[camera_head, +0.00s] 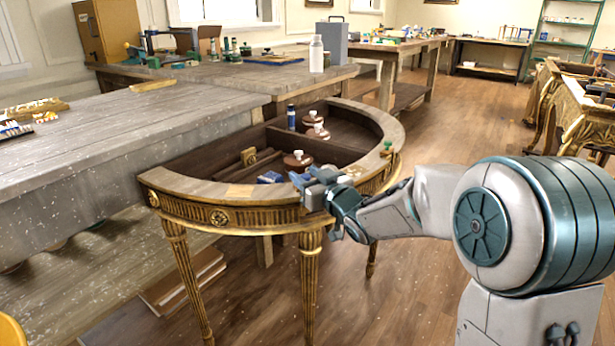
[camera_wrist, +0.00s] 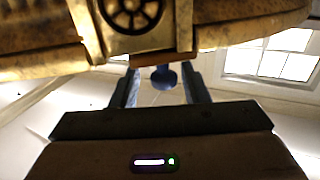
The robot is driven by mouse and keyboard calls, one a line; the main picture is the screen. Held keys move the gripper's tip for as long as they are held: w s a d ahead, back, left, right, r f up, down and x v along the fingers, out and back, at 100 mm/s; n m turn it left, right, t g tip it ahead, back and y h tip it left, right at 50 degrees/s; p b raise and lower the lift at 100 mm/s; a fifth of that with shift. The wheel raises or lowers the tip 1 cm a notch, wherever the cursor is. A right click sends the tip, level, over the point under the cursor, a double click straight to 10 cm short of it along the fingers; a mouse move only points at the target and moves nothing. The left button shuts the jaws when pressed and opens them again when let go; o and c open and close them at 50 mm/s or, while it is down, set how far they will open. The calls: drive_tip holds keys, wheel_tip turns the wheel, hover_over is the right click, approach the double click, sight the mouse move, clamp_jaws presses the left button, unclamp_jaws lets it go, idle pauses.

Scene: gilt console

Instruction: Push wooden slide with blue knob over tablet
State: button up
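In the wrist view a round blue knob (camera_wrist: 163,77) hangs under a reddish-brown wooden strip (camera_wrist: 165,60), the slide. My gripper (camera_wrist: 160,82) is open; its two dark fingers stand on either side of the knob with a gap on each side. Just above the strip is a gilt square block with a round wheel-like pattern (camera_wrist: 135,14); I cannot tell whether it is the tablet. In the head view my gripper (camera_head: 306,182) is at the front right rim of the gilt half-round console (camera_head: 180,188). The knob is not clearly seen there.
Inside the console are brown pots (camera_head: 297,160) with white knobs and a dark blue bottle (camera_head: 291,117). A blue item (camera_head: 270,177) lies left of my gripper. A grey bench (camera_head: 90,130) adjoins on the left. The wooden floor (camera_head: 440,130) beyond, to the right, is mostly clear.

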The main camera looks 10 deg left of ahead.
drive_tip(key=p+v, duration=0.2)
drive_tip(key=v, duration=1.1)
drive_tip(key=shift+s+d, duration=0.2)
drive_tip(key=shift+s, duration=0.15)
drive_tip(key=s+d+r+m+g+h+p, duration=0.1)
drive_tip(key=s+d+r+m+h+p, duration=0.15)
drive_tip(key=d+r+h+p, duration=0.35)
drive_tip(key=s+d+r+m+g+h+p, duration=0.1)
drive_tip(key=d+r+m+g+h+p, duration=0.15)
drive_tip(key=d+h+p, duration=0.45)
drive_tip(key=s+r+m+g+p, duration=0.1)
drive_tip(key=s+r+g+p, duration=0.3)
drive_tip(key=s, duration=0.5)
drive_tip(key=s+r+m+g+y+p, duration=0.1)
drive_tip(key=s+r+m+g+p, duration=0.1)
drive_tip(key=s+p, duration=0.6)
drive_tip(key=shift+s+d+r+g+y, duration=0.25)
drive_tip(key=shift+s+r+g+y, duration=0.05)
drive_tip(key=shift+s+r+g, duration=0.65)
